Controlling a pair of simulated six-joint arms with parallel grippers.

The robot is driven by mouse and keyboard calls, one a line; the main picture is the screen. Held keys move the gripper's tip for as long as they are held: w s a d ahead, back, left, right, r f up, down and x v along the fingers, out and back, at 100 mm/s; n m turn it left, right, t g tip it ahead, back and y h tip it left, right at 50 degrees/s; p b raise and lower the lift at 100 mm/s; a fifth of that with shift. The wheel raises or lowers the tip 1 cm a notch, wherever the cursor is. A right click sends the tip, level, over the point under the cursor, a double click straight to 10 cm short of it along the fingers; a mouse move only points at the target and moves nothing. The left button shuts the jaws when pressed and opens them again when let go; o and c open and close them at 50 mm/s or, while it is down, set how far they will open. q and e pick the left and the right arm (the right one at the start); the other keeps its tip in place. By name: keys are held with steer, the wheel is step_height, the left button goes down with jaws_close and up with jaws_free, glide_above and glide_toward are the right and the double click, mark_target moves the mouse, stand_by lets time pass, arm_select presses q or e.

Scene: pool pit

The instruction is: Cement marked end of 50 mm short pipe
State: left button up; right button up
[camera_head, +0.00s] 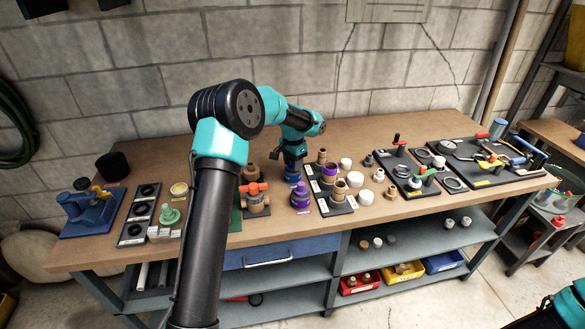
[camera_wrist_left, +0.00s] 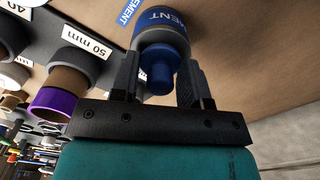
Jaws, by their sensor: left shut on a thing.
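My left gripper (camera_head: 292,160) is over the middle of the bench and points down. In the left wrist view its two fingers (camera_wrist_left: 160,85) are shut on the blue cement can (camera_wrist_left: 160,40), around its narrower blue top. The can also shows below the gripper in the head view (camera_head: 292,178). I cannot tell whether it touches the bench. A short pipe with a purple band (camera_wrist_left: 55,100) stands near the "50 mm" label (camera_wrist_left: 86,39); it also shows on the dark rack (camera_head: 330,171), right of the can. My right gripper is out of view.
A purple can (camera_head: 300,196) stands just in front of the blue can. An orange-handled valve (camera_head: 255,196) is left of it. White fittings (camera_head: 365,196) and a dark board with tools (camera_head: 480,165) lie to the right. The bench's back strip (camera_head: 390,120) is clear.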

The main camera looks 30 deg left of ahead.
arm_select(q)
steer(key=shift+r, duration=0.15)
steer(key=shift+r, duration=3.65)
steer(key=d+r, duration=0.1)
steer(key=d, duration=0.4)
steer(key=d+r, duration=0.2)
steer(key=d, duration=0.3)
steer(key=s+d+r, duration=0.1)
steer(key=d, duration=0.4)
steer(key=shift+r, duration=0.2)
steer(key=shift+f, duration=0.1)
steer(key=shift+f, duration=2.15)
